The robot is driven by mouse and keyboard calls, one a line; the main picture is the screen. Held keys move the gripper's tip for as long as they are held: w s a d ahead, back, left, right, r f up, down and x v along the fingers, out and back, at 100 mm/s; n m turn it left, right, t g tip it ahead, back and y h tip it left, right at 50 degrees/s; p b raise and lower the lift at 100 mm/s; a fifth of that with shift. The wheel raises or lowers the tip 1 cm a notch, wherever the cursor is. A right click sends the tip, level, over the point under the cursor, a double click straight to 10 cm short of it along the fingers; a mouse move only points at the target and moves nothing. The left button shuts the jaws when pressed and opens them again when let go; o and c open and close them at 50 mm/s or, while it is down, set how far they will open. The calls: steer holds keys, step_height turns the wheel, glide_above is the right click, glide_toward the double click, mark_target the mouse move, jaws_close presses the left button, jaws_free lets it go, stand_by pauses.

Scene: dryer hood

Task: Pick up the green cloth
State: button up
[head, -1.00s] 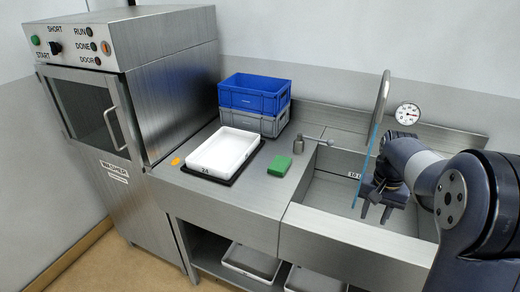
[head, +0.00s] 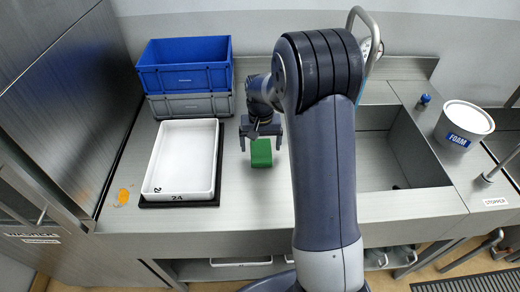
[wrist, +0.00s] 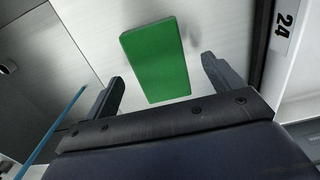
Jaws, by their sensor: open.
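The green cloth (head: 261,153) is a small folded block lying on the steel counter, just right of the white tray. It also shows in the wrist view (wrist: 157,60), ahead of the fingertips and roughly between their lines. My gripper (head: 262,146) is open and empty, with its fingers apart above the cloth. In the wrist view the two fingers (wrist: 162,72) stand to either side of the cloth's near end and do not appear to touch it. How high they are above it is hard to tell.
A white tray (head: 183,190) on a black mat lies left of the cloth. Blue (head: 186,78) and grey (head: 190,105) crates are stacked behind it. The sink basin (head: 400,150), with a tall faucet (head: 369,35), is to the right. A white FOAM tub (head: 463,125) stands beyond the basin.

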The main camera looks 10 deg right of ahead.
mark_target(261, 152)
steer(key=shift+f, duration=1.15)
steer(key=shift+c, duration=0.6)
steer(key=c, duration=0.9)
steer(key=shift+c, duration=0.2)
